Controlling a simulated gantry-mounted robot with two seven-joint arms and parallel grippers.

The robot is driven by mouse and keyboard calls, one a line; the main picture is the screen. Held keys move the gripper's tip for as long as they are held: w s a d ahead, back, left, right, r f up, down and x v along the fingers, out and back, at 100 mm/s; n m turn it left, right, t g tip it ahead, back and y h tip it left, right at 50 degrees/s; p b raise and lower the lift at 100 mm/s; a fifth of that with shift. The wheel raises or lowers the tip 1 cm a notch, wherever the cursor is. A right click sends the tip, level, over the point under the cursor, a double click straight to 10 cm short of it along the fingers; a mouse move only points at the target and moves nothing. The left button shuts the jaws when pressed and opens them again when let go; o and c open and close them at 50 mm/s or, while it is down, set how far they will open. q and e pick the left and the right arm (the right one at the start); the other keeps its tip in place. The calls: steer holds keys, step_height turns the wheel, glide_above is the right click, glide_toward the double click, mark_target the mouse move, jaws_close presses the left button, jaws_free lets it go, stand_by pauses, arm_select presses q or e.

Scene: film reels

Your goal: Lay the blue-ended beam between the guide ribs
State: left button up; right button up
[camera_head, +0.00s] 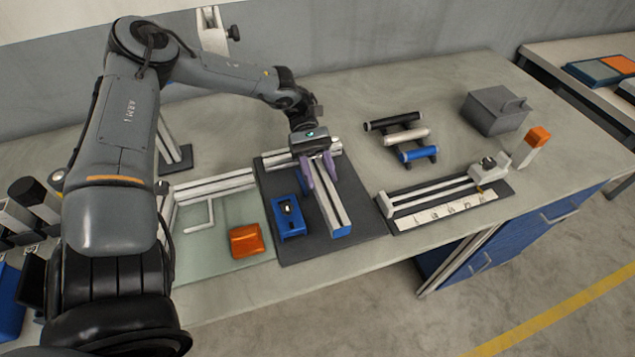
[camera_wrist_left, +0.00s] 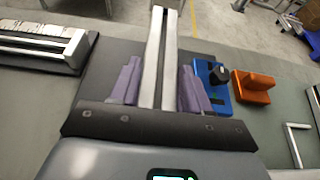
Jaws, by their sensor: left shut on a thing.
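The silver beam (camera_head: 332,200) has a blue end (camera_head: 341,232) at its front, toward the table's near edge. My left gripper (camera_head: 319,175) is shut on the beam near its rear end, one purple finger on each side. In the left wrist view the beam (camera_wrist_left: 161,50) runs away from me between the purple fingers (camera_wrist_left: 160,88). The beam is over the dark plate (camera_head: 370,225); whether it touches the plate is unclear. A pale rail (camera_head: 275,160) crosses the plate's back edge. I cannot make out the guide ribs clearly. My right gripper is not in view.
A blue clamp block (camera_head: 289,218) stands just left of the beam. An orange block (camera_head: 246,240) lies farther left on a pale green mat. A slotted fixture (camera_head: 440,200) is to the right. A rack of rollers (camera_head: 402,137) and a grey box (camera_head: 494,110) stand behind.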

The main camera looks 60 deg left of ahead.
mark_target(318, 184)
arm_select(q)
steer(key=shift+s+a+f, duration=0.1)
steer(key=shift+a+f, duration=0.15)
steer(key=shift+f+b, duration=0.75)
steer(key=shift+f, duration=1.1)
steer(key=shift+f, duration=0.2)
steer(key=o, duration=1.3)
steer(key=shift+r, duration=0.1)
